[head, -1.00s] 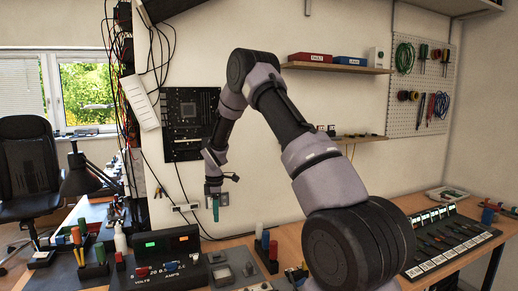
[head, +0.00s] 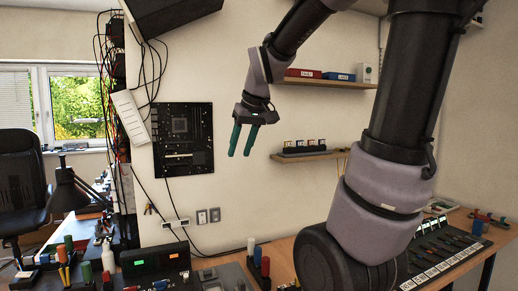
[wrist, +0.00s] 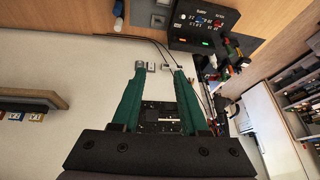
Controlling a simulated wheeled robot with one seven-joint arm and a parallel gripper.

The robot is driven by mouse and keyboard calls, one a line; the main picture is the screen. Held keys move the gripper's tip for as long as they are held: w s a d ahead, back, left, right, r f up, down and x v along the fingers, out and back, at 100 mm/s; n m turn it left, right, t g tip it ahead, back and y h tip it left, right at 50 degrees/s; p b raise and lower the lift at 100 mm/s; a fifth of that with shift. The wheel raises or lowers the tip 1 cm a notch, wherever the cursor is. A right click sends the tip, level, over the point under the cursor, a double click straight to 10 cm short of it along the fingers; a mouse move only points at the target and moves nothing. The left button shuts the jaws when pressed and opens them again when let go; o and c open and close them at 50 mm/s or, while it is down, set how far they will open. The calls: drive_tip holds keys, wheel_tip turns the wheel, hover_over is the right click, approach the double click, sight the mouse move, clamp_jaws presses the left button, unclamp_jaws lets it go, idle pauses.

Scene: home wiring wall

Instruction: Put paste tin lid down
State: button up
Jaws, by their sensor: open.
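My gripper (head: 243,140) hangs in front of the white wall in the head view, well above the workbench, with its two green fingers pointing down. The fingers are spread apart with nothing between them. In the wrist view my gripper (wrist: 159,72) also shows open and empty, with the wall and the circuit board behind it. I cannot make out a paste tin or its lid in any view; either may be hidden or too small to tell.
A black power supply (head: 155,260) and several upright coloured tools stand on the bench. A circuit board (head: 183,138) hangs on the wall at left. A shelf (head: 312,154) with small items is right of my gripper. A black tray (head: 445,250) lies at right. Open air surrounds the fingers.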

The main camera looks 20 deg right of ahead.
drive_tip(key=s+r+m+t, duration=0.1)
drive_tip(key=s+m, duration=0.4)
drive_tip(key=s, duration=0.6)
drive_tip(key=shift+s+d+r+t+y, duration=0.2)
drive_tip(key=shift+s+t+y, duration=0.15)
drive_tip(key=shift+t, duration=0.15)
